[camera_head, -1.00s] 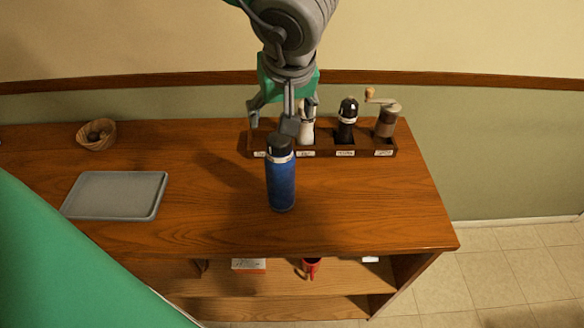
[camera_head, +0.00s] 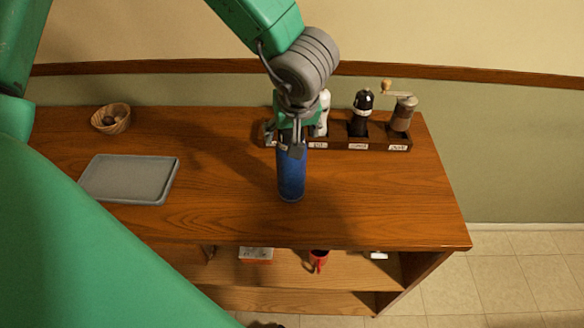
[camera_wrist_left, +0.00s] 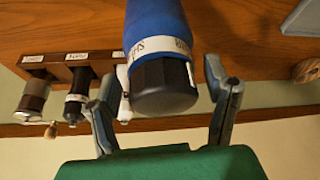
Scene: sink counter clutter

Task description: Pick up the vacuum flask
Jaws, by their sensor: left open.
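The vacuum flask (camera_head: 291,177) stands upright on the wooden counter, a blue cylinder whose top is hidden by my gripper in the head view. My left gripper (camera_head: 291,148) is at the top of the flask in the head view. In the left wrist view the flask (camera_wrist_left: 158,32) shows its black cap and a pale label band. The cap lies between the two spread fingers of my left gripper (camera_wrist_left: 160,100), with a visible gap at the right finger. The gripper is open. My right gripper is not in view.
Close behind the flask is a wooden rack (camera_head: 378,143) holding a white shaker, a black mill (camera_head: 360,112) and a crank grinder (camera_head: 403,113). A red mug (camera_head: 319,260) is on the shelf below.

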